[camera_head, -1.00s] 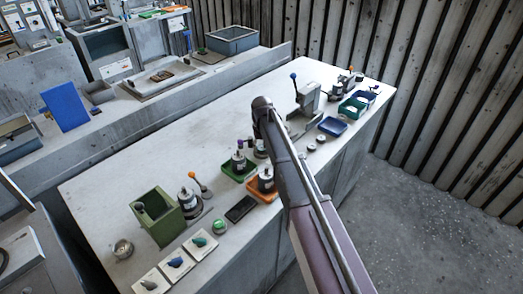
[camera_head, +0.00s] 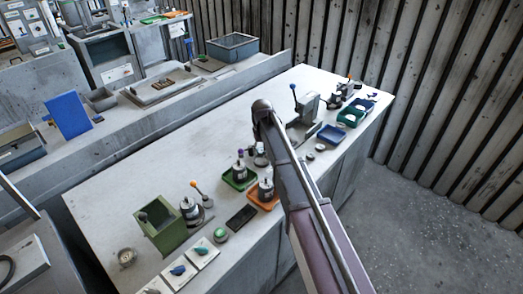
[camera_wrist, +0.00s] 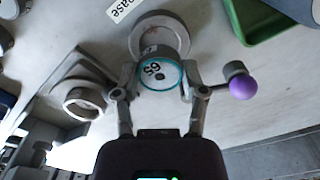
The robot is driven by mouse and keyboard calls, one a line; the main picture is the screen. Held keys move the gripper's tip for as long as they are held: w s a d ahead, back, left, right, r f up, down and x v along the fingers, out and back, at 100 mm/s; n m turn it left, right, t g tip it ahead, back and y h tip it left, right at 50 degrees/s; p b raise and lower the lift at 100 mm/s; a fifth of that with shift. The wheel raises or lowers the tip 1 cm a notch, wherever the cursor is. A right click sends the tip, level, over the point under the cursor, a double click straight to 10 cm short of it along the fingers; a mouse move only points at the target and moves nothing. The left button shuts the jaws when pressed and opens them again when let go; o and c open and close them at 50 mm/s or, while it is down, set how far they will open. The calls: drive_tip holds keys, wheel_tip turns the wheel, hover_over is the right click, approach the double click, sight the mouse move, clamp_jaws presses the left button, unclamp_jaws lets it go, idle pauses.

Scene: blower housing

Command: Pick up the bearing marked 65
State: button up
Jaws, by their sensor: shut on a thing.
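The bearing marked 65 (camera_wrist: 158,74) shows in the wrist view as a pale round face with dark digits and a teal ring around it. My gripper (camera_wrist: 160,82) is shut on it, one finger on each side. Just beyond the bearing is a round pale flanged base (camera_wrist: 160,32); I cannot tell whether the two touch. In the head view the bearing cannot be made out, and my gripper is mostly hidden beside my arm above the bench.
A purple-knobbed lever (camera_wrist: 243,87) sits close to the right finger. A green tray (camera_wrist: 238,28) is at upper right, a ring-shaped part (camera_wrist: 83,102) at left. In the head view an orange tray (camera_head: 264,205) and a green bin (camera_head: 160,226) stand on the bench (camera_head: 190,130).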

sight(262, 151)
drive_tip(key=shift+r+p, duration=2.9)
drive_tip(key=shift+r, duration=0.45)
